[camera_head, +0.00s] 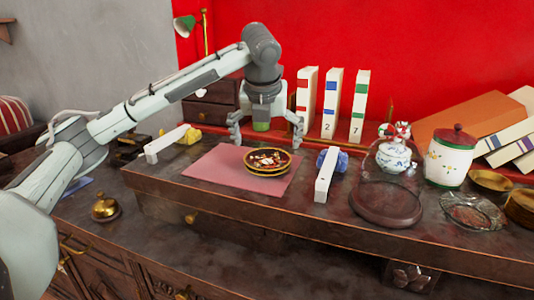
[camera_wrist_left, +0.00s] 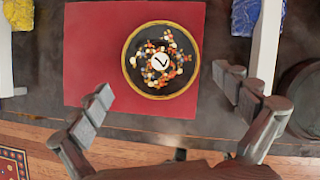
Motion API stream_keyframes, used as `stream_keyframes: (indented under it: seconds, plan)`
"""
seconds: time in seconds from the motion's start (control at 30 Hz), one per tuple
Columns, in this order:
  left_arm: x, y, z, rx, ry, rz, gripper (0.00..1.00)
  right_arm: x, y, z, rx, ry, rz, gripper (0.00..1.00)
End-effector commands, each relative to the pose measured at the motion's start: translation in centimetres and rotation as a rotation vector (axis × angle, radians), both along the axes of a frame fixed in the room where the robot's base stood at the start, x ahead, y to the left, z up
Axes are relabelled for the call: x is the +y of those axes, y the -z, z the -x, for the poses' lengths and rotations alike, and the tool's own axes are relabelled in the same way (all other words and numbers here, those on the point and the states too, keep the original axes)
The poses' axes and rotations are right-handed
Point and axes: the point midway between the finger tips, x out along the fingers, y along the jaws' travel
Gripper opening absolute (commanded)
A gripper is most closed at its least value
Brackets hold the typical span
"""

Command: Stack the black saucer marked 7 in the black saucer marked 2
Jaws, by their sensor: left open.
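The black saucer marked 7 (camera_wrist_left: 160,60) shows in the left wrist view, gold-rimmed, with its white centre mark and coloured dots. In the head view the saucer (camera_head: 267,157) sits on top of another gold-rimmed dish (camera_head: 268,173) on the pink-red mat (camera_head: 217,170). The lower dish is mostly covered, and its mark is hidden. My left gripper (camera_head: 265,133) is open and empty, above and behind the stack in the head view. Its spread fingers also show in the left wrist view (camera_wrist_left: 162,82), apart from the saucer. My right gripper is not in view.
Upright white binders (camera_head: 331,105) stand behind the mat. A blue lump with a white block (camera_head: 324,176) is right of it, a yellow lump (camera_head: 190,135) left. A glass dome on a round base (camera_head: 385,209) and a lidded white jar (camera_head: 451,160) stand farther right.

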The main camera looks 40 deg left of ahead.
Motion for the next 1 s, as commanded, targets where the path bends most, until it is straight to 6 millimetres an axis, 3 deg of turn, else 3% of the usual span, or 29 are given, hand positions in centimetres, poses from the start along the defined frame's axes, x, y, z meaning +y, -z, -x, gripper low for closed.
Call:
stream_keyframes:
  seconds: [0.2, 0.4, 0.8, 1.0]
  plan:
    - [-1.1, -4.1, 1.7, -0.003, 0.001, 0.001, 1.0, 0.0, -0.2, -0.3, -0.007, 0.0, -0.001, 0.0]
    - [-1.5, -6.1, 2.6, -0.001, 0.0, 0.0, 1.0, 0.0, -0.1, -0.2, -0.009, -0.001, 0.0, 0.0]
    - [-1.6, -6.3, 2.7, 0.002, 0.0, 0.0, 1.0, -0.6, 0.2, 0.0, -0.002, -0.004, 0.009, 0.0]
    - [-1.2, -4.9, 2.2, 0.005, -0.001, 0.001, 1.0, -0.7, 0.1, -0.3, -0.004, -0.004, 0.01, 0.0]
